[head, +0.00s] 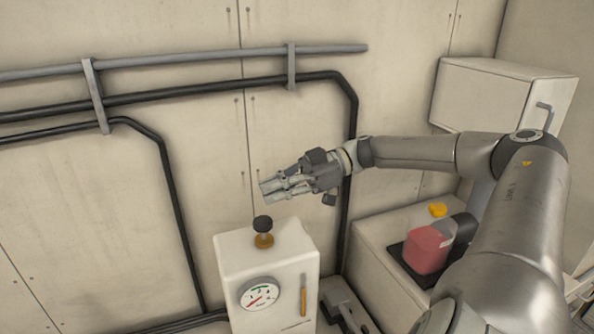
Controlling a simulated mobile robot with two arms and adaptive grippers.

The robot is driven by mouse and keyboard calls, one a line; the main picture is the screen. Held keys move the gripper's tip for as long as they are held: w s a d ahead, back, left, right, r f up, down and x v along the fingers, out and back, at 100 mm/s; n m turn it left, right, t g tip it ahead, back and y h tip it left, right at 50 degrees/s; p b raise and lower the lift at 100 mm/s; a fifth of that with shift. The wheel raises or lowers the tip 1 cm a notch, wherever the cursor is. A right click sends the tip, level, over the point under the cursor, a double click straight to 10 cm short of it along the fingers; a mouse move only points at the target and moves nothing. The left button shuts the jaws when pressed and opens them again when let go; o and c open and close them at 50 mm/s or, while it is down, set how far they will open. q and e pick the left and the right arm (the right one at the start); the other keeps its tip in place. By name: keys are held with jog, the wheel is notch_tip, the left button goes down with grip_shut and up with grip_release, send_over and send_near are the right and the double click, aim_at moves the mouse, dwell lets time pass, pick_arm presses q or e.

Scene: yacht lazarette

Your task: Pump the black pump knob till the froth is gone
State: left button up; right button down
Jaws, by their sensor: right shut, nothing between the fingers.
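The black pump knob (263,223) stands on a brass collar (264,241) on top of a white box-shaped housing (285,250). The housing's front carries a round gauge (259,295) with a red needle and an upright amber strip (303,295). I cannot make out froth in the strip at this size. My right gripper (264,190) is shut and empty, its fingers pointing left. In the picture it is just above the knob and apart from it. My left gripper is not in view.
At right, a clear container of pink-red liquid (426,252) with a yellow cap (438,209) sits in a black tray on a pale bench (374,238). A white cabinet (482,95) hangs behind my right arm. Grey and black pipes (200,88) run along the wall.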

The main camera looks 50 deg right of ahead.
aim_at(263, 224)
jog(key=f, duration=0.1)
jog(key=f+p, duration=0.1)
jog(key=f, duration=0.1)
jog(key=shift+w+a+f, duration=0.1)
jog(key=shift+w+a, duration=0.15)
jog(key=shift+d+f, duration=0.1)
jog(key=shift+f, duration=0.35)
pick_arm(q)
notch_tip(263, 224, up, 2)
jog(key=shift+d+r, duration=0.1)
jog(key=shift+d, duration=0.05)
pick_arm(e)
jog(key=shift+f, duration=0.1)
